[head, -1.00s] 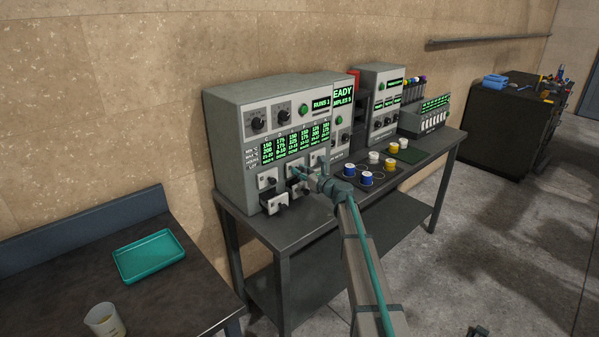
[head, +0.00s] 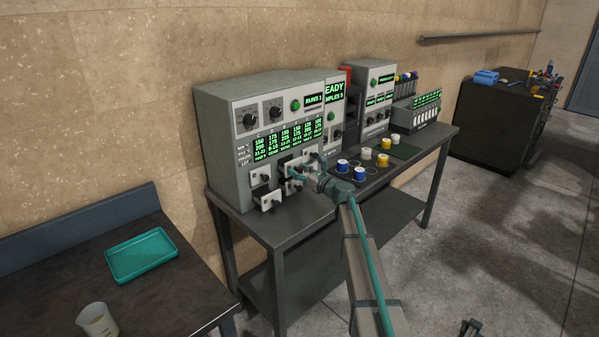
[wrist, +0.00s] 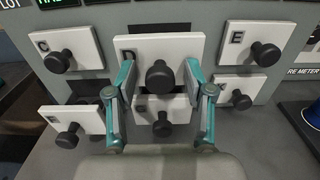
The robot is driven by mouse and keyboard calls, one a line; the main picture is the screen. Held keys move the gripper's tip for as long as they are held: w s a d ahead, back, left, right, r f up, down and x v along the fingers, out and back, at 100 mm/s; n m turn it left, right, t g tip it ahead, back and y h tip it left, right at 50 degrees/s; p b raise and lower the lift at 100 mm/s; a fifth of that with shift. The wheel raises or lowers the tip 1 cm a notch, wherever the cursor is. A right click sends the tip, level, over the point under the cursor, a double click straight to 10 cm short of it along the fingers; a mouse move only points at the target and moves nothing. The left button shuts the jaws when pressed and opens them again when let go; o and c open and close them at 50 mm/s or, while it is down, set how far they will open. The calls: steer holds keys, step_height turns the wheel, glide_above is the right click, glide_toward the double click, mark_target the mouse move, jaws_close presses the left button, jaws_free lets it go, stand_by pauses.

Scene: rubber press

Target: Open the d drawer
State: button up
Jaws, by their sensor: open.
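The D drawer front (wrist: 140,47) is a white panel marked D with a black round knob (wrist: 160,76), in the middle of the wrist view. A dark gap shows above the panel, and the panel stands out in front of the cabinet, so the drawer looks partly open. My gripper (wrist: 160,80) is open, with one teal finger on each side of the knob. Neither finger visibly presses on the knob. In the head view my gripper (head: 306,181) is at the drawers and hides part of the D front.
The C drawer (wrist: 85,38) is at left and the E drawer (wrist: 237,37) at right. The lower left drawer (wrist: 58,118) sticks out. Another knobbed drawer (wrist: 143,103) lies below D. Coloured spools (head: 361,173) stand on the bench to the right.

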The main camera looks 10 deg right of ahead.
steer(key=v, duration=1.2)
steer(key=shift+a+f, duration=0.1)
